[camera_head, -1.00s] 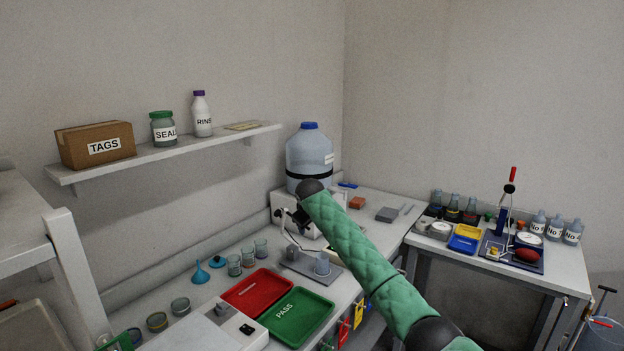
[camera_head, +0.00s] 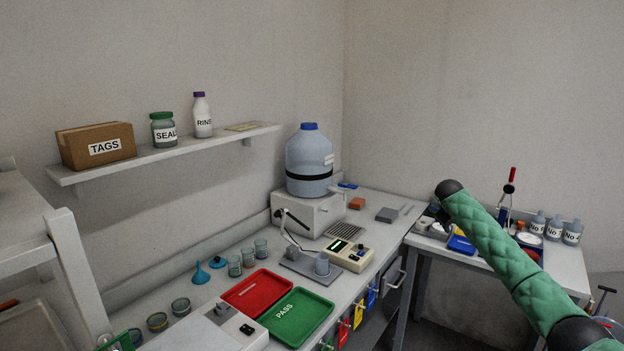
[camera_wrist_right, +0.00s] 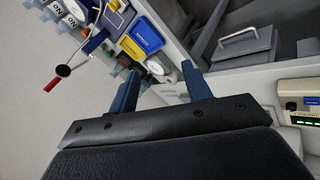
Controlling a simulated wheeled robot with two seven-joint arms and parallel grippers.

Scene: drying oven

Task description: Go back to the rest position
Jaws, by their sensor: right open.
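My right arm's green padded link reaches in from the lower right in the head view, its dark round end in front of the right-hand table (camera_head: 560,262). My right gripper (camera_wrist_right: 160,80) shows in the wrist view with its two blue-grey fingers apart and nothing between them. Beyond the fingers are a blue tray and a yellow tray (camera_wrist_right: 133,46) on that table. In the head view the gripper itself is mostly hidden or blends with dark items behind the arm's end.
The long bench holds a red tray (camera_head: 243,297), a green PASS tray (camera_head: 290,328), small jars and a device with a big blue-capped bottle (camera_head: 310,165). Several labelled bottles (camera_head: 555,229) stand on the right table. A wall shelf (camera_head: 170,153) carries a TAGS box. Air above the bench is clear.

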